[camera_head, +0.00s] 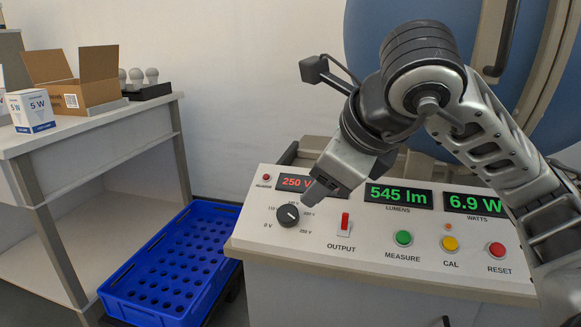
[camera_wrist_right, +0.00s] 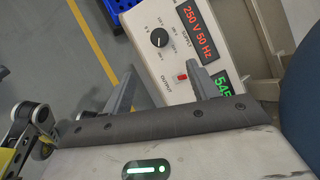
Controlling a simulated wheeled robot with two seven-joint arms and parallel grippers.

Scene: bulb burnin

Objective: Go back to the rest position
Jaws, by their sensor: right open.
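My right arm comes in from the right in the head view, over the test console (camera_head: 480,280). Its gripper (camera_head: 318,185) is above the console's left part, near the voltage display (camera_head: 295,182), and partly covers it. In the right wrist view the two fingers of my right gripper (camera_wrist_right: 162,72) are apart with nothing between them. The black dial (camera_head: 288,215) and red output switch (camera_head: 345,221) lie below the gripper. The dial (camera_wrist_right: 159,38) and switch (camera_wrist_right: 182,77) also show in the wrist view. My left gripper is not in view.
The displays read 250 V, 545 lm (camera_head: 398,196) and 6.9 W (camera_head: 474,204). A blue crate (camera_head: 113,296) with holes stands low at left. A table (camera_head: 95,130) holds an open carton (camera_head: 90,82), a small 5 W box (camera_head: 30,110) and several bulbs (camera_head: 151,75) in a rack.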

